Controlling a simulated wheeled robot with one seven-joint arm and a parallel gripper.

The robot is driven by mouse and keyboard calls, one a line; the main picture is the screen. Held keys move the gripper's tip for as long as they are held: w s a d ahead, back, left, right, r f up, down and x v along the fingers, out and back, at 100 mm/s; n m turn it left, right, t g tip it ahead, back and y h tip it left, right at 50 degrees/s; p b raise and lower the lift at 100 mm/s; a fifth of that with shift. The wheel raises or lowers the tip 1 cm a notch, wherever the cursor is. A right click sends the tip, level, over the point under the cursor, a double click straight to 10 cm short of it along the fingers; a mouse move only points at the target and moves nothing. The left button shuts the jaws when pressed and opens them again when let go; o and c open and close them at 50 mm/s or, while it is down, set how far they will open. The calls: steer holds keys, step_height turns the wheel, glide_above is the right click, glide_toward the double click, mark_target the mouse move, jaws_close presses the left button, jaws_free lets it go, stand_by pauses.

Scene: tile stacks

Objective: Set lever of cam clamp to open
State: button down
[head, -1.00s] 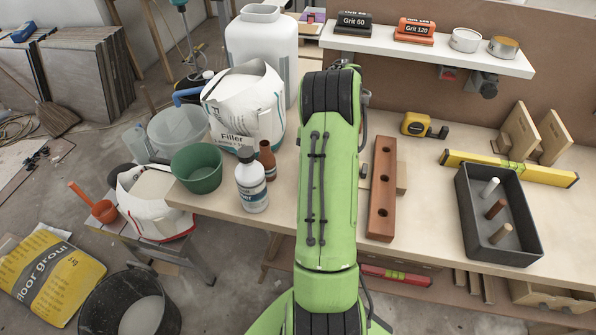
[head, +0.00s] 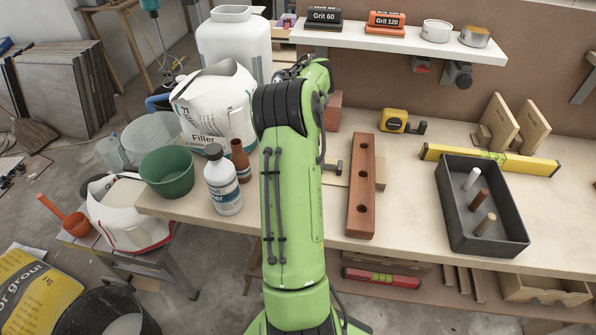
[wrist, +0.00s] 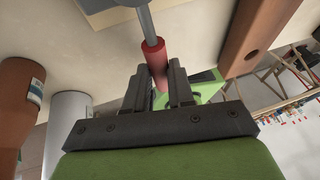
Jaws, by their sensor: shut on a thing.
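In the wrist view, the lever (wrist: 147,28) of the cam clamp is a grey rod with a red grip (wrist: 153,52) at its end. My gripper (wrist: 158,84) has its two dark fingers on either side of the red grip and is shut on it. The rod runs up to a pale board (wrist: 105,12) at the top edge. In the head view, my green arm hides the gripper and most of the clamp; part of the wooden board (head: 335,172) shows just right of the arm.
A brown block with holes (head: 361,190) lies close right of my arm. A white bottle (head: 222,182), a brown bottle (head: 241,160) and a green bucket (head: 167,173) stand close on the left. A dark tray with pegs (head: 456,213) is further right. A shelf (head: 400,42) overhangs the back.

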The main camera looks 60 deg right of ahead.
steer(key=c, duration=1)
jaws_free()
steer(key=p+v, duration=1.3)
steer(key=v, duration=0.2)
steer(key=shift+d+r+p, duration=0.1)
steer(key=shift+r+p, duration=0.25)
steer(key=shift+r, duration=0.05)
